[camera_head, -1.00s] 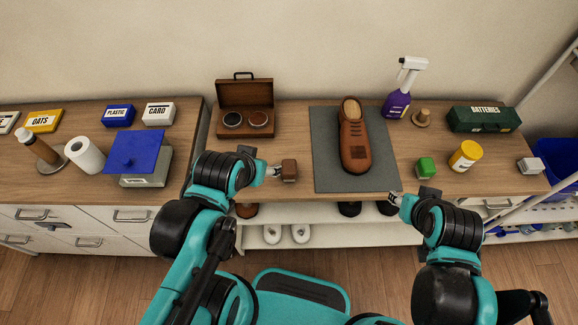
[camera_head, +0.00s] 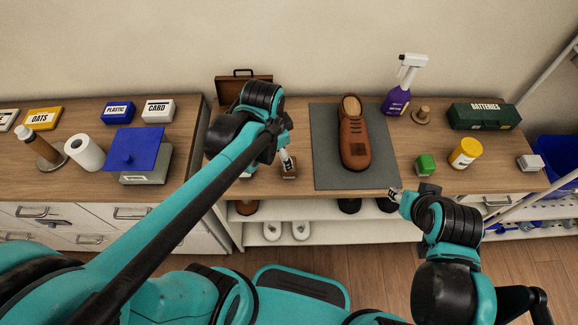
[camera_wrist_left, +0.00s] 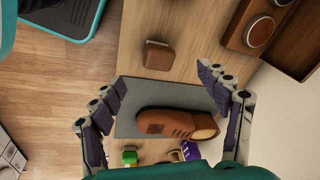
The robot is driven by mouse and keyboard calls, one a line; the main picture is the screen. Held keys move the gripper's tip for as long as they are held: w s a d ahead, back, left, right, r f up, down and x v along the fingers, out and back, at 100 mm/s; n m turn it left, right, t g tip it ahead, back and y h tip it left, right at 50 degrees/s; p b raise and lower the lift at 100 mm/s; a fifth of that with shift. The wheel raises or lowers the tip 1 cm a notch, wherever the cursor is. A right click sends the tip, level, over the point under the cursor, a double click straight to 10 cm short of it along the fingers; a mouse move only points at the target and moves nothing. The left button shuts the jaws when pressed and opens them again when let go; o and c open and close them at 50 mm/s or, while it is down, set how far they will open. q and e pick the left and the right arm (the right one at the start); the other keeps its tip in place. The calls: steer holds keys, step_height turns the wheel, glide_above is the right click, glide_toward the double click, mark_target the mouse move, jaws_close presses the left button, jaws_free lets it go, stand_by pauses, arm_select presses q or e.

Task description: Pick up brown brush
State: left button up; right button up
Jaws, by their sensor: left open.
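The brown brush (camera_head: 290,174) is a small block on the wooden counter, left of the grey mat. My left gripper (camera_head: 287,161) is over it in the head view and partly covers it. In the left wrist view the brush (camera_wrist_left: 158,55) shows whole, beyond the fingertips and roughly between their lines. My left gripper (camera_wrist_left: 162,82) is open with nothing between its fingers. My right gripper (camera_head: 395,194) is at the counter's front edge, right of the mat; its fingers are too small to judge.
A brown shoe (camera_head: 353,140) lies on the grey mat (camera_head: 325,177). Behind my left arm is an open wooden case (camera_head: 244,88), mostly hidden. Counter around the brush is clear.

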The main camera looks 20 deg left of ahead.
arm_select(q)
steer(key=w+f+m, duration=0.1)
steer(key=w+d+f+m+g, duration=0.1)
steer(key=m, duration=0.1)
steer(key=w+f+m+g, duration=0.1)
steer(key=shift+w+d+f+m, duration=0.1)
steer(key=shift+d+f+m, duration=0.2)
steer(key=shift+d+f, duration=0.1)
steer(key=shift+w+d+f+m+g, duration=0.1)
steer(key=shift+w+f+m+g, duration=0.15)
steer(key=shift+f+m, duration=0.3)
step_height(320, 180, down, 2)
steer(key=shift+s+f+b, duration=0.1)
steer(key=shift+b, duration=0.35)
steer(key=f+b, duration=0.1)
steer(key=f, duration=0.1)
steer(key=f+b, duration=0.1)
steer(key=f, duration=0.2)
steer(key=shift+w+f+b, duration=0.25)
steer(key=shift+f+b, duration=0.05)
steer(key=shift+b, duration=0.1)
steer(key=shift+r, duration=0.1)
steer(key=c, duration=1.4)
